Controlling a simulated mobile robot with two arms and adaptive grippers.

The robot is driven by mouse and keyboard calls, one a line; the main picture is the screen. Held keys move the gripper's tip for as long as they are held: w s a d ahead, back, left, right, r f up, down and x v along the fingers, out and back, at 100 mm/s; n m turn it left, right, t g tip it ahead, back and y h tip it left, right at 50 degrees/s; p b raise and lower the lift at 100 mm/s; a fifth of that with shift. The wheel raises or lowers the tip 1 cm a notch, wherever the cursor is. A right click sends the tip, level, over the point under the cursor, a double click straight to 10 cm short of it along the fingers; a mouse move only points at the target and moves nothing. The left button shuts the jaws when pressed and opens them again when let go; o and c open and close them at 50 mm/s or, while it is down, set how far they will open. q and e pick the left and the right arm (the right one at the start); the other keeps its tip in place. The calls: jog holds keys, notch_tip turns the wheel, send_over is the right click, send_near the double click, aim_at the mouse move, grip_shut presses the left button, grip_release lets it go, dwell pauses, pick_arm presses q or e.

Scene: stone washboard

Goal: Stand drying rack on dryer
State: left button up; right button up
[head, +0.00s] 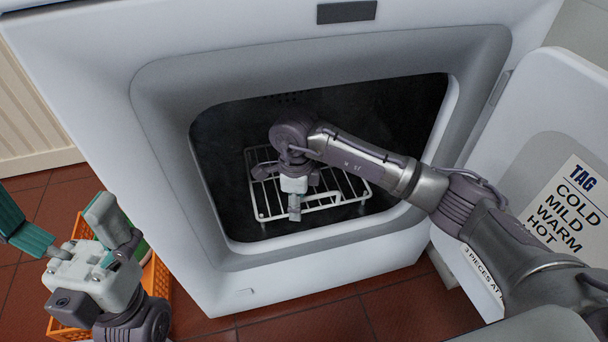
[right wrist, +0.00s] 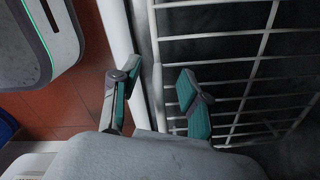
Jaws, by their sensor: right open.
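The white wire drying rack (head: 352,187) lies inside the dark drum of the white dryer (head: 290,275). My right arm reaches through the dryer's opening, and my right gripper (head: 294,208) is at the rack's near edge. In the right wrist view the gripper (right wrist: 157,100) is open. Its teal-padded fingers stand on either side of the rack's edge bar (right wrist: 158,85), not closed on it; the wire bars (right wrist: 225,70) spread to the right. The gripper hides part of the rack in the head view. My left gripper (head: 70,222) is open and empty outside the dryer, at the lower left.
The dryer door (head: 550,110) stands open at the right, with a label (head: 568,212) on it. An orange crate (head: 158,280) sits on the red tiled floor (head: 385,308) below my left gripper. The dryer opening's rim (head: 160,110) surrounds my right arm.

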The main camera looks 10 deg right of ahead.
jog(key=shift+c, duration=0.2)
grip_shut()
jog(key=shift+r, duration=0.15)
dwell(0.3)
